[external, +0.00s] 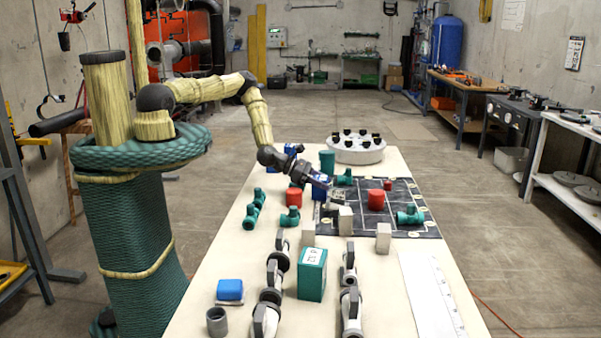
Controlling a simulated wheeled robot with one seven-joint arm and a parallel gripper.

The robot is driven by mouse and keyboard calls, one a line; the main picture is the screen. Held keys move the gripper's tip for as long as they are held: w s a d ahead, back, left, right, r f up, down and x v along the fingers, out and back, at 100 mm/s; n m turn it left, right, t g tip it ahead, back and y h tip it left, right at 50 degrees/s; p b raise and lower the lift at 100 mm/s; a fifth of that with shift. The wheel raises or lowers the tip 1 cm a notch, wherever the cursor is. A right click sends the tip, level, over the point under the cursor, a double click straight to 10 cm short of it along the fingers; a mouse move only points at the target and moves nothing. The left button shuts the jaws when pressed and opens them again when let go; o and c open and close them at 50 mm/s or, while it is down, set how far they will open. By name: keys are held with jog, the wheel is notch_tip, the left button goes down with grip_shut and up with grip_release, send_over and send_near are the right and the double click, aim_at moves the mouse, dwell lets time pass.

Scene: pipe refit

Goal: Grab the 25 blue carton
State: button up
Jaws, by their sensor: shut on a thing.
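A small blue carton (319,194) shows at the left edge of the dark mat, right under my wrist. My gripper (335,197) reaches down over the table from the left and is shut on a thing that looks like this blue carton. The fingers are small and partly merge with the things behind them, so the exact grip is hard to see. The number on the carton is too small to read. A blue block (230,290) lies at the table's front left.
A teal carton (312,275) stands nearer, among grey-black valves (269,295). Pale blocks (345,221), red cylinders (376,200) and green pipe fittings (410,216) stand close to my gripper. A round white holder (356,153) is at the far end.

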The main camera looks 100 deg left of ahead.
aim_at(323, 178)
notch_tip(323, 178, up, 10)
jog(key=shift+b, duration=0.65)
dwell(0.4)
